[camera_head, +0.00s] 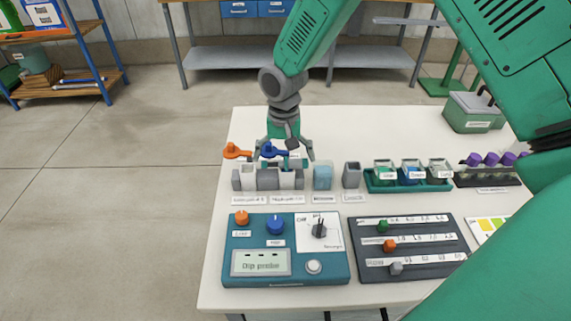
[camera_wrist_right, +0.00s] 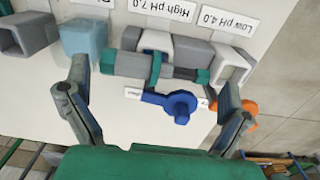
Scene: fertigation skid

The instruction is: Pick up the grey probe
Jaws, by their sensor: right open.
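My right gripper (camera_head: 285,158) is open and points down over the back of the grey buffer holder (camera_head: 242,178). In the right wrist view its two fingers (camera_wrist_right: 152,82) are spread wide with nothing held between them. My left gripper is not in view.
Right of the holder stand a light-blue cup (camera_head: 322,177) and a grey cup (camera_head: 352,175). A green rack (camera_head: 408,186) with several jars follows. In front are a teal control panel (camera_head: 285,270) and a dark slider board (camera_head: 410,262). The white table's (camera_head: 260,122) back left is clear.

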